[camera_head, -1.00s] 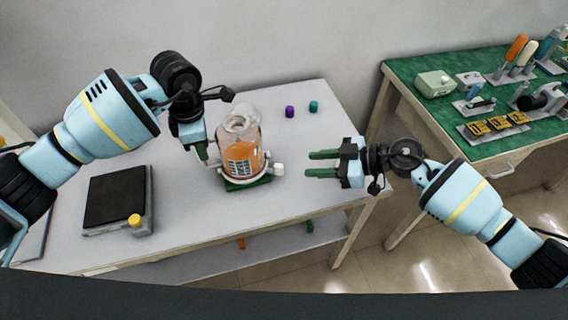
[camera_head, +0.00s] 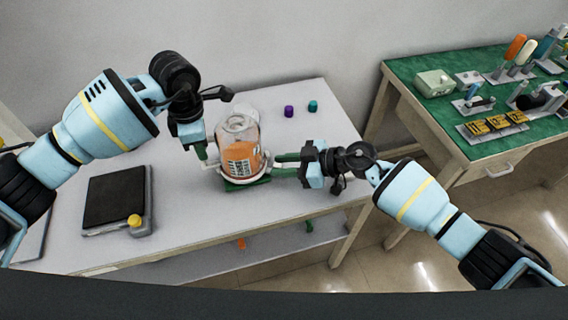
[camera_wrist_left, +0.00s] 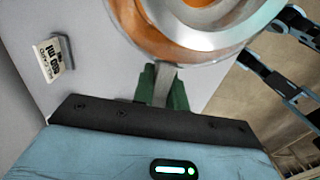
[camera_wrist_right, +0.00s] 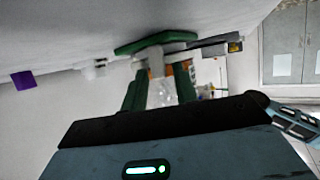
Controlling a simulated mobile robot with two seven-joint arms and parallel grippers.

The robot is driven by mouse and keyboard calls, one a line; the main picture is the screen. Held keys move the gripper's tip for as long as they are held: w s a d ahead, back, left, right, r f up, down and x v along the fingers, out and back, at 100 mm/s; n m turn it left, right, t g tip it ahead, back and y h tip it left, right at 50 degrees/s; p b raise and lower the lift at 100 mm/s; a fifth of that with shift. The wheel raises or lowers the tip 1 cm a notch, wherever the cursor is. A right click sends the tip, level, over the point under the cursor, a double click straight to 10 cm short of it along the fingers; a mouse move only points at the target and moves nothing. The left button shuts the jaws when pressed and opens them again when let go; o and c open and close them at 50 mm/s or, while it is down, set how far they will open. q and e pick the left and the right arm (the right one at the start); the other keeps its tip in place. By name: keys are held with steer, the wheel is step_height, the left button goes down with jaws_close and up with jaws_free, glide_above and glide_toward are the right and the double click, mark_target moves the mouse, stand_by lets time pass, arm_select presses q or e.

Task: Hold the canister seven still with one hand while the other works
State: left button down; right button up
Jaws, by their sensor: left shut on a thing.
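The canister (camera_head: 243,158), clear with orange contents and a printed label, stands upright on a green base (camera_head: 236,186) near the table's middle. Its writing is too small to read. My left gripper (camera_head: 203,152) is at its left side; in the left wrist view its green fingers (camera_wrist_left: 163,86) are shut on a grey tab beside the canister (camera_wrist_left: 180,45). My right gripper (camera_head: 283,164) is at the canister's right, level with its side fitting. In the right wrist view its fingers (camera_wrist_right: 158,92) are apart, with the canister's white fitting (camera_wrist_right: 155,60) beyond and between them.
A purple cap (camera_head: 289,111) and a teal cap (camera_head: 313,106) stand behind the canister. A black-topped scale-like device (camera_head: 115,196) with a yellow knob lies at left. A small printed card (camera_wrist_left: 52,56) stands near the left gripper. A green-topped bench (camera_head: 440,115) with tools is at right.

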jaws_close()
